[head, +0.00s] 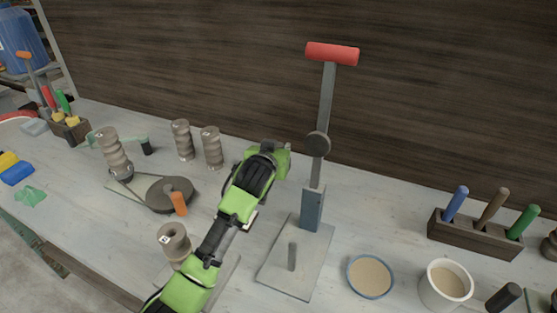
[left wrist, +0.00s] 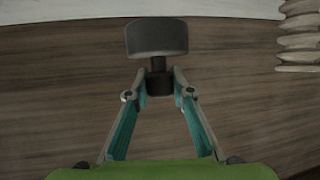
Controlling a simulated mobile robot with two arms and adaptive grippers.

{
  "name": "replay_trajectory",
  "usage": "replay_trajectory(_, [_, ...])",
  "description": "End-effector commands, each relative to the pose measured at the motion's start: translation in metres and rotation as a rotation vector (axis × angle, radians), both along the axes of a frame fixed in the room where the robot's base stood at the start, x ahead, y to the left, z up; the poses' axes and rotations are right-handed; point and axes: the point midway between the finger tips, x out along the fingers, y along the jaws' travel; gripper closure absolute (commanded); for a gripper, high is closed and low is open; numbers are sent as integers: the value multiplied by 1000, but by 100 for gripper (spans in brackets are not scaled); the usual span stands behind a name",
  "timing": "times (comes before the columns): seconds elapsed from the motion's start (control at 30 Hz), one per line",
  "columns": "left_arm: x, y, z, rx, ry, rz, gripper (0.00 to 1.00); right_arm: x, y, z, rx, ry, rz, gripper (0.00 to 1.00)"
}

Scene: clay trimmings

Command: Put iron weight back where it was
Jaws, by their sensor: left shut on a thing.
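My left gripper (head: 266,163) reaches over the table from the lower left in the head view, left of the lever press. In the left wrist view, the left gripper (left wrist: 160,88) is shut on the knob of the iron weight (left wrist: 157,38), a dark grey block with a narrow neck. The weight is not visible in the head view, where my arm and gripper hide the fingertips. The left wrist view shows wood wall behind the fingers and a pale strip at the top. My right gripper is not in view.
A lever press (head: 324,95) with a red handle stands just right of my gripper. Ribbed columns (head: 212,147) stand left of it, near a grey disc (head: 169,194). A beige dish (head: 370,276), white cup (head: 446,286) and tool block (head: 480,238) stand at right.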

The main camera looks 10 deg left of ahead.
Motion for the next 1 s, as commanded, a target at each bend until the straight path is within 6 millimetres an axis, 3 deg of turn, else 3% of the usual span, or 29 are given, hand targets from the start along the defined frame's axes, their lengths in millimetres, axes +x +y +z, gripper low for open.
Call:
replay_trajectory(0.6, [1, 0, -63, 0, -13, -1, 100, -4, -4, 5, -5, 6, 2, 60])
replay_trajectory(0.9, [1, -1, -68, 0, -13, -1, 100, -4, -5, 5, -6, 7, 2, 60])
replay_trajectory(0.93, [-1, 0, -75, 1, 0, 1, 70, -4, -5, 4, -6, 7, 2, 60])
replay_trajectory(0.97, [-1, 0, -75, 1, 0, 1, 63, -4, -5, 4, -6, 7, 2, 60])
replay_trajectory(1.0, [-1, 0, -75, 1, 0, 1, 61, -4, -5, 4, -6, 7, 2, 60])
